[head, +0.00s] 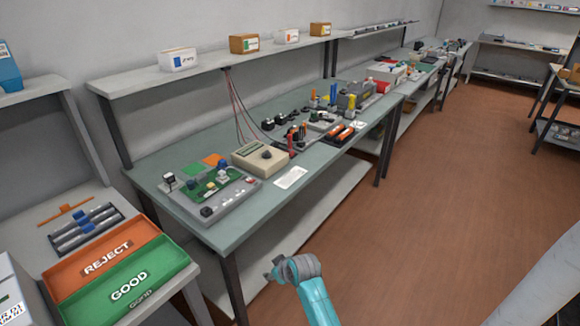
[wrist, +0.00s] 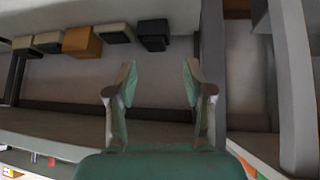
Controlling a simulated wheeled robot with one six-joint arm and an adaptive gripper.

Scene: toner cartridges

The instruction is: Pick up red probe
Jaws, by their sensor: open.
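A small red upright piece (head: 291,147), which looks like the red probe, stands just right of the beige meter box (head: 258,160) on the workbench. Its exact shape is too small to tell. Thin reddish leads (head: 237,105) run from the shelf edge down behind the meter. My gripper (head: 271,269) is in front of the bench and apart from everything on it. In the wrist view my gripper (wrist: 159,85) has its two fingers spread with nothing between them. I cannot make out the probe in the wrist view.
A green board on a grey fixture (head: 212,190) lies left of the meter, and a white card (head: 290,178) in front of it. Black parts and orange-handled tools (head: 343,134) crowd the right. Red and green trays (head: 105,262) sit at lower left. The brown floor (head: 430,220) is clear.

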